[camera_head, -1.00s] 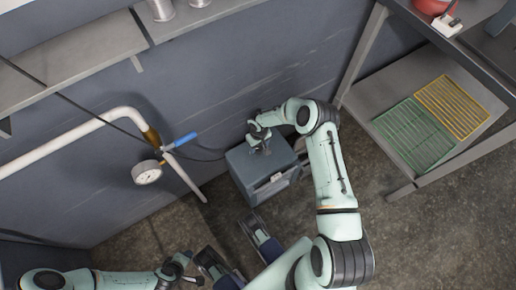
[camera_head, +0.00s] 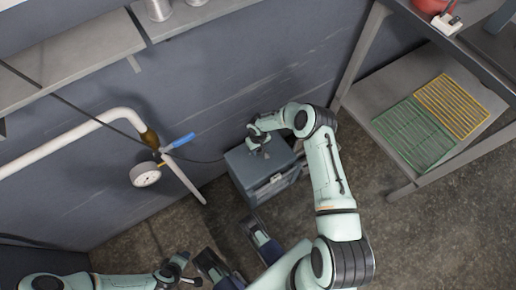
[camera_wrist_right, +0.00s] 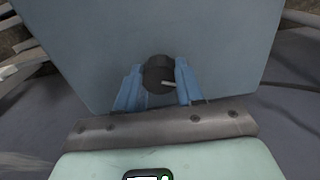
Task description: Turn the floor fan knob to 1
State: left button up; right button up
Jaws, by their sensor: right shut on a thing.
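The floor fan is a blue-grey box (camera_head: 262,168) on the floor against the wall; the wrist view shows its flat top panel (camera_wrist_right: 165,30). The knob (camera_wrist_right: 158,72) is a round black dial with a pale pointer aimed right. My right gripper (camera_wrist_right: 157,84) has its two blue fingers on either side of the knob and is shut on it. In the head view my right gripper (camera_head: 257,145) is over the box top and hides the knob. My left gripper (camera_head: 186,272) is at the bottom edge, far from the fan, with its fingers apart and empty. No number marks are readable.
A pipe with a gauge (camera_head: 145,174) and blue valve handle (camera_head: 183,141) stands left of the fan. A metal rack with green (camera_head: 413,134) and yellow (camera_head: 452,105) grids is at right. A shelf (camera_head: 75,60) runs along the wall.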

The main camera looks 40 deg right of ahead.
jog(key=m+b, duration=0.1)
jog(key=m, duration=0.5)
pick_arm(q)
jog(key=shift+w+a+f, duration=0.1)
jog(key=shift+a+f, duration=0.15)
jog(key=shift+f, duration=0.3)
jog(key=shift+w+a+f, duration=0.1)
jog(key=shift+a+f, duration=0.15)
jog(key=shift+f, duration=0.25)
pick_arm(e)
jog(key=shift+m, duration=1.2)
pick_arm(q)
jog(key=shift+s, duration=0.1)
pick_arm(e)
jog(key=o, duration=1)
jog(key=shift+o, duration=0.2)
jog(key=shift+r, duration=0.15)
